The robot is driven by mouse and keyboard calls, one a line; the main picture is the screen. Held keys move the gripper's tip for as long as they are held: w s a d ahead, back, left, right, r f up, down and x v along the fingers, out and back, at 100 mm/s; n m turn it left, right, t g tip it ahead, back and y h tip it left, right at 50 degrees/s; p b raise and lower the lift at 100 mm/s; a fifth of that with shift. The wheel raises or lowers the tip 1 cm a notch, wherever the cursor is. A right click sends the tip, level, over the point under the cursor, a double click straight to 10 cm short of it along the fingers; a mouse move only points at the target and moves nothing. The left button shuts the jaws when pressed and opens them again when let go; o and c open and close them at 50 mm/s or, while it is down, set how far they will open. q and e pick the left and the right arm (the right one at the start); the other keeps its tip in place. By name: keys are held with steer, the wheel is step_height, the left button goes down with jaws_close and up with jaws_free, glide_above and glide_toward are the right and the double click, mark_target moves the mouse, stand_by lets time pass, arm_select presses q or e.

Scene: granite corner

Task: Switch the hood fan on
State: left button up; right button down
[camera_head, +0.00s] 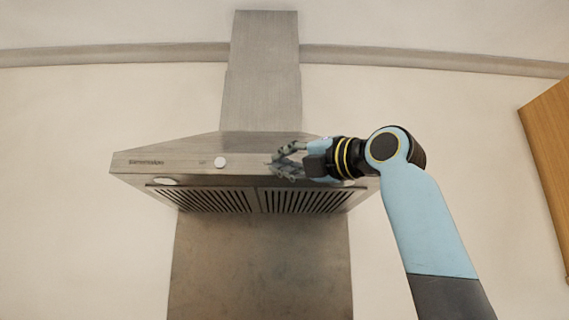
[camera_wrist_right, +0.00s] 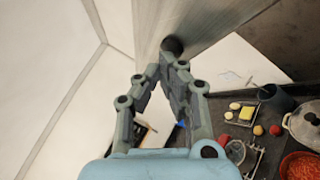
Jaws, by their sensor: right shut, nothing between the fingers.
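The steel range hood (camera_head: 180,160) hangs on the wall in the head view, with its flue rising above. A pale round knob (camera_head: 220,162) sits on its front strip, left of the middle. My right gripper (camera_head: 273,167) is in front of the strip, to the right of this knob and apart from it in the picture. Its fingers are shut and empty. In the right wrist view the fingertips (camera_wrist_right: 168,65) come together just below a dark round piece (camera_wrist_right: 172,45) by a metal surface; I cannot tell whether they touch. My left gripper is not in view.
A wooden cabinet (camera_head: 552,150) is at the far right. A steel back panel (camera_head: 260,260) lies below the hood. In the wrist view, a pot (camera_wrist_right: 305,125), a red-filled pan (camera_wrist_right: 300,167) and small food items lie far below. Wall space left of the hood is clear.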

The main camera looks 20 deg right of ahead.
stand_by(0.3)
steer(key=shift+s+a, duration=0.15)
steer(key=shift+s, duration=0.3)
steer(key=s+a, duration=0.1)
steer(key=s, duration=0.4)
steer(key=shift+s+a, duration=0.3)
steer(key=shift+s, duration=0.1)
stand_by(0.3)
